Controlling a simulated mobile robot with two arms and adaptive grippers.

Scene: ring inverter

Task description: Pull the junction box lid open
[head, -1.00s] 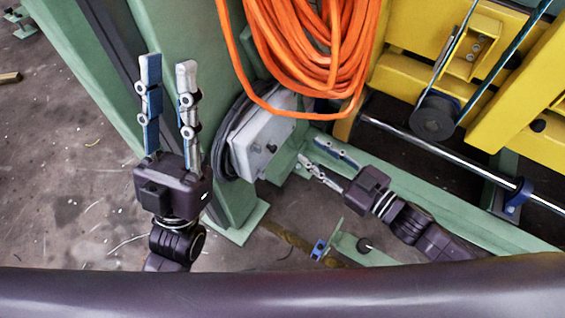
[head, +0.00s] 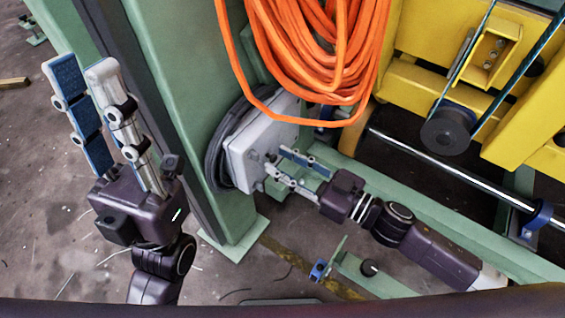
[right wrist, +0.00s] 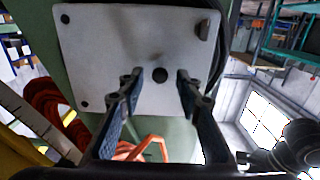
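The junction box lid (head: 248,138) is a pale grey plate on the side of the green column, below the orange cable. It looks shut. My right gripper (head: 274,160) is at the lid's lower right edge, fingers apart. My left gripper (head: 82,68) is open and empty, pointing up left of the column.
Coiled orange cable (head: 315,60) hangs just above the lid. The green column (head: 180,90) stands between my grippers. Yellow machinery (head: 420,85) with a steel rod (head: 430,158) is at right.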

